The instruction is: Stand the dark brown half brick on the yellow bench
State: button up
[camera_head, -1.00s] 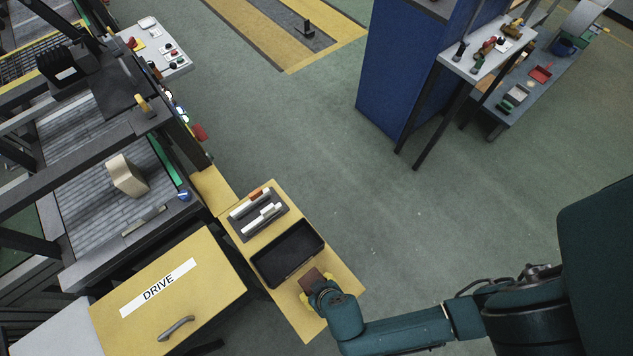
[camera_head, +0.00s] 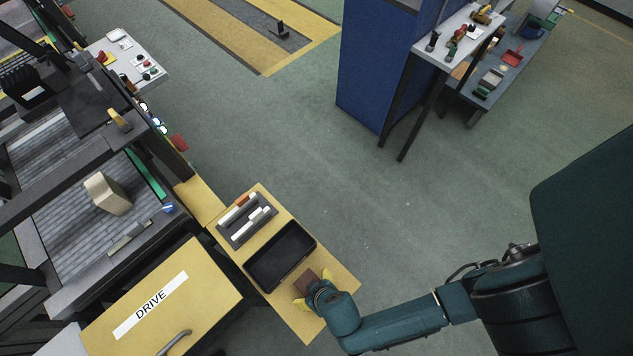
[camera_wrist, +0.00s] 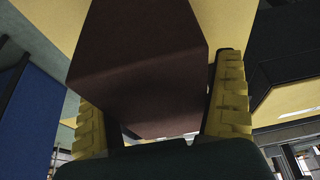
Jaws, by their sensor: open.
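The dark brown half brick (camera_head: 306,280) is at the near end of the yellow bench (camera_head: 296,318), just beyond the tip of my arm. In the wrist view the brick (camera_wrist: 140,75) fills the space ahead of my gripper (camera_wrist: 160,115). Its yellow ribbed fingers are spread, one on each side, with a gap visible at the right finger. In the head view my gripper (camera_head: 313,290) is open around or just behind the brick, its yellow fingers showing at both sides. The brick appears to rest on the bench; its underside is hidden.
A black tray (camera_head: 280,257) lies on the bench close beyond the brick. A dark holder (camera_head: 246,221) with white pieces and a reddish one is farther back. The yellow DRIVE cover (camera_head: 190,325) stands to the left. Open green floor (camera_head: 400,230) lies to the right.

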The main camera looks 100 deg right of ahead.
jog(key=p+v, duration=0.2)
jog(key=v, duration=1)
jog(key=shift+r, duration=0.1)
